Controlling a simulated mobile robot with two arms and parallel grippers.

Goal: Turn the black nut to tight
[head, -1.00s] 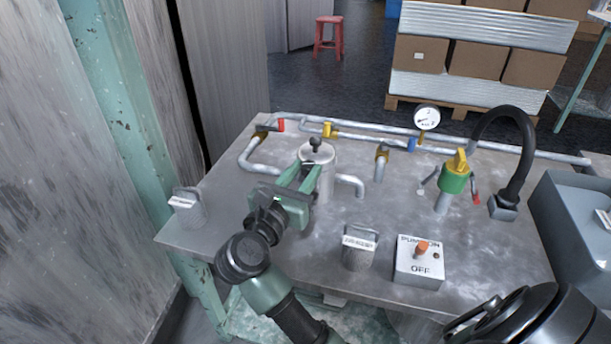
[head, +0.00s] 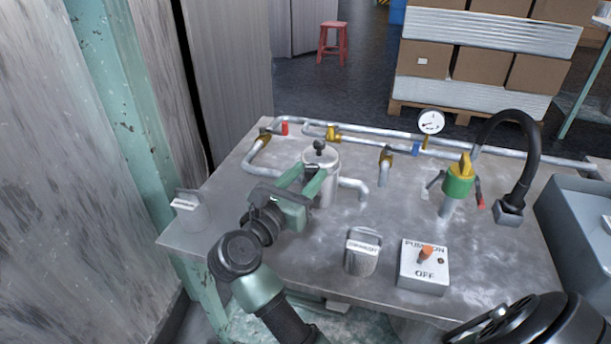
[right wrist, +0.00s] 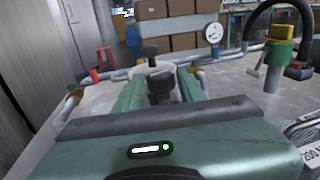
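A pale metal vessel (head: 325,190) stands upright at the back middle of the bench, with a black knob-like nut (head: 319,147) on its lid. In the right wrist view the nut (right wrist: 150,50) shows above the pale lid. A second dark rounded part (right wrist: 160,90) sits lower, between my fingers; I cannot tell which is the task's nut. My right gripper (head: 308,172) has green fingers, spread apart at the vessel's near side. Its fingers (right wrist: 160,74) are open in the right wrist view; contact with the vessel is unclear.
Pipes with valves and a gauge (head: 431,122) run behind the vessel. A green and yellow valve (head: 459,182) and a black hose (head: 537,150) stand right. A labelled canister (head: 362,255) and an orange-knobbed switch box (head: 422,265) sit in front. Bench space between is bare.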

